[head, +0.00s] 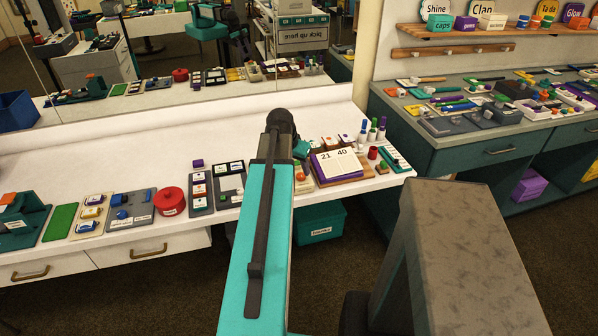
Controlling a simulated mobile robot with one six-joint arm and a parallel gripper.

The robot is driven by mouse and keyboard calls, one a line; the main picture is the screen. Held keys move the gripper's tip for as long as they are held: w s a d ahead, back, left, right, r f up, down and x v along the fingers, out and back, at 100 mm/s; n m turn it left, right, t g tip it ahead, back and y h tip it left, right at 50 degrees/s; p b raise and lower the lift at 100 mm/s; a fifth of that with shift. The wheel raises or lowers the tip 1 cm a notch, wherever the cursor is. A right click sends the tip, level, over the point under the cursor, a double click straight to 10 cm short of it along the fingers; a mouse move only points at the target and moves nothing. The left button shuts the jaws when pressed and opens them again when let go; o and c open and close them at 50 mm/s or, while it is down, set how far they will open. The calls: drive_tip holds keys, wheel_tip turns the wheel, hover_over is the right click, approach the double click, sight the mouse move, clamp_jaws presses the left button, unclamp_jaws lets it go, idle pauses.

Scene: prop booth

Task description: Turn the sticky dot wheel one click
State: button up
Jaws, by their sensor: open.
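I cannot tell for sure which thing is the sticky dot wheel. A round red thing (171,201) with a small white label, too blurred to read, lies on the white counter (120,165) left of my arm. A grey board with blue parts (130,210) lies to its left, and a board with a blue and a yellow part (91,212) lies beyond that. My teal and dark arm reaches forward over the counter, and a small teal part of it shows past its right side. My gripper's fingers are hidden behind the arm.
A teal dispenser-like thing (22,222) is at far left. A mirror (180,60) backs the counter. A crowded dark workbench (450,130) stands at right.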

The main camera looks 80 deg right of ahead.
sight(301, 175)
drive_tip(key=shift+p+x, duration=0.3)
drive_tip(key=shift+x, duration=1.75)
drive_tip(key=c, duration=1.1)
drive_tip(key=shift+o, duration=0.2)
drive_tip(key=shift+n, duration=0.5)
